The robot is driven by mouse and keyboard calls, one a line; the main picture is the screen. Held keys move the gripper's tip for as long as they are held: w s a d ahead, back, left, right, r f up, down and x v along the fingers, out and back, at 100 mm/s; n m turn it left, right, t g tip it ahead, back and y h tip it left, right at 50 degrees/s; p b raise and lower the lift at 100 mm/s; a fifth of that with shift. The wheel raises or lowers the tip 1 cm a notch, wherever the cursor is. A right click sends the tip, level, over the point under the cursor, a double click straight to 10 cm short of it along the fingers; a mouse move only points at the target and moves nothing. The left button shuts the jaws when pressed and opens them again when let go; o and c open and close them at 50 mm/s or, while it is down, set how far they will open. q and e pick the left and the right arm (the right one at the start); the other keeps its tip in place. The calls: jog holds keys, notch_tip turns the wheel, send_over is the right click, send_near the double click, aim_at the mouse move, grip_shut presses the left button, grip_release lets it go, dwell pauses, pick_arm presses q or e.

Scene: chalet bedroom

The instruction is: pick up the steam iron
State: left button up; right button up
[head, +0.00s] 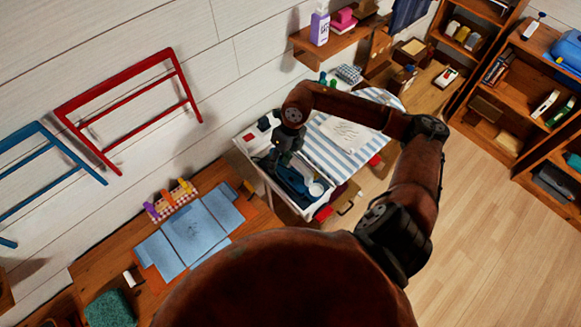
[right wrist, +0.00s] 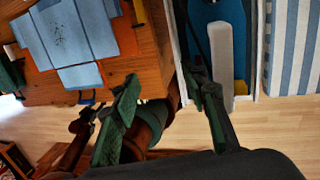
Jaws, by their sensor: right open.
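The steam iron seems to be the dark blue body (head: 292,183) in the white tray at the near-left end of the striped ironing board. In the right wrist view, a blue thing (right wrist: 204,14) at the top, beside a pale grey bar, may be part of it. My right gripper (head: 286,155) is over the tray's left part, close to the blue body. Its fingers (right wrist: 166,106) are apart with nothing between them. Contact cannot be made out. A dark pronged shape on a brown link (right wrist: 84,124) seems to be my left gripper, small and unclear.
The striped ironing board (head: 330,143) carries a pale folded cloth (head: 347,135). A wooden table (head: 95,266) with blue folded cloth (head: 190,232) stands left of it. A wall shelf (head: 335,42) hangs above. Shelves (head: 497,100) stand right; open floor (head: 490,230) lies before them.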

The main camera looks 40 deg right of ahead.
aim_at(296, 160)
jog(key=d+h, duration=0.1)
jog(key=d, duration=0.1)
jog(key=d+h, duration=0.1)
jog(key=d, duration=0.4)
jog(key=shift+w+r+m+g+h, duration=0.2)
jog(key=shift+r+m+g+h, duration=0.1)
jog(key=shift+h, duration=0.1)
jog(key=shift+d+f, duration=0.15)
jog(key=shift+f, duration=0.25)
notch_tip(296, 160, down, 7)
jog(key=shift+r+p, duration=0.1)
jog(key=shift+p, duration=1.1)
pick_arm(q)
jog(key=shift+w+r, duration=0.25)
jog(key=shift+r, duration=0.9)
pick_arm(e)
jog(key=shift+c, duration=0.3)
grip_shut()
pick_arm(q)
jog(key=shift+w, duration=0.1)
pick_arm(e)
jog(key=shift+r, duration=0.15)
